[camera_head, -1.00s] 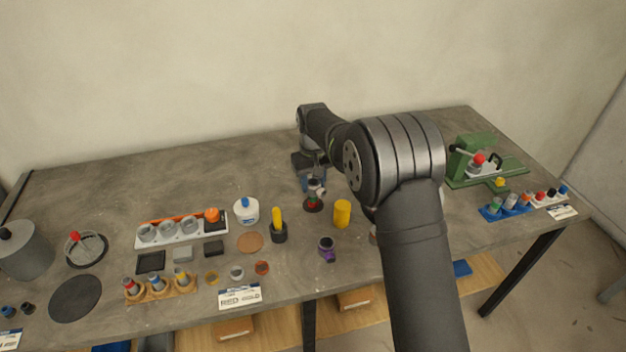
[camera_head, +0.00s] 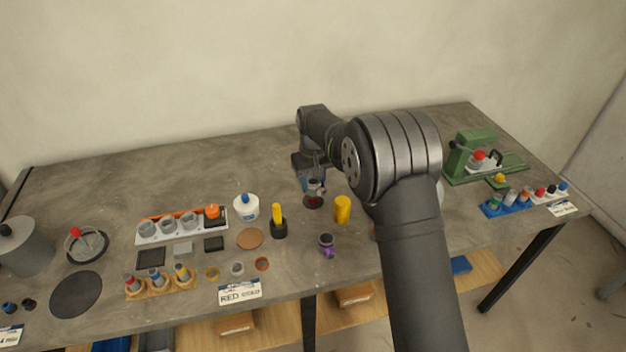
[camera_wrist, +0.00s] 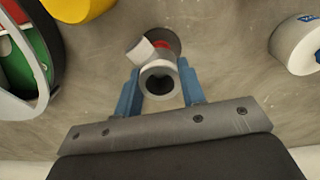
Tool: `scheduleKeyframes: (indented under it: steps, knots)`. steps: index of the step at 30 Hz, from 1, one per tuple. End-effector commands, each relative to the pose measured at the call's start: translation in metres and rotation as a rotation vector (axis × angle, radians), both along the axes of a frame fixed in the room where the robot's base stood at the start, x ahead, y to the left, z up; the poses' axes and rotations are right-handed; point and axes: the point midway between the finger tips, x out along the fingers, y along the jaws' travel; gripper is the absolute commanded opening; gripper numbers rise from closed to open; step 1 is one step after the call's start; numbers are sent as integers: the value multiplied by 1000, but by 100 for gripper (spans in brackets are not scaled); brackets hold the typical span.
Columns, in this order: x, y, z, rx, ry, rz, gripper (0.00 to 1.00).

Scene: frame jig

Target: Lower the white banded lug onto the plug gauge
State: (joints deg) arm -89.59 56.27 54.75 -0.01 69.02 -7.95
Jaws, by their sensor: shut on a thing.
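The white banded lug (camera_wrist: 158,84) is a grey ring-shaped piece with a white stub pointing up-left in the wrist view. My gripper (camera_wrist: 160,76) is shut on it, with a blue finger on each side of the ring. The plug gauge (camera_wrist: 163,45) shows as a red part on a dark round base, just beyond the lug and partly hidden by it. In the head view the lug (camera_head: 315,187) appears directly above the gauge's dark base (camera_head: 313,203). I cannot tell whether the lug touches the gauge.
A yellow cylinder (camera_head: 342,209) stands close to the right of the gauge. A black-and-yellow piece (camera_head: 278,224) and a white bottle (camera_head: 245,208) stand to the left. A purple piece (camera_head: 327,244) is nearer the front. The table behind is mostly clear.

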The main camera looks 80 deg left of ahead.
Motion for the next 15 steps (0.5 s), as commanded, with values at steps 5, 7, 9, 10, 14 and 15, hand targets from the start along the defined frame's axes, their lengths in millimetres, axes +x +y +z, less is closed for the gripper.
scheduleKeyframes:
  steps: [5,7,9,10,14,15]
  knots:
    - [0,0,-6,0,0,0,13]
    - [0,0,-8,0,0,0,13]
    - [0,0,-10,0,0,0,13]
    - [0,0,-11,0,0,0,13]
    - [0,0,-15,0,0,0,13]
    - [0,0,-16,-1,0,0,13]
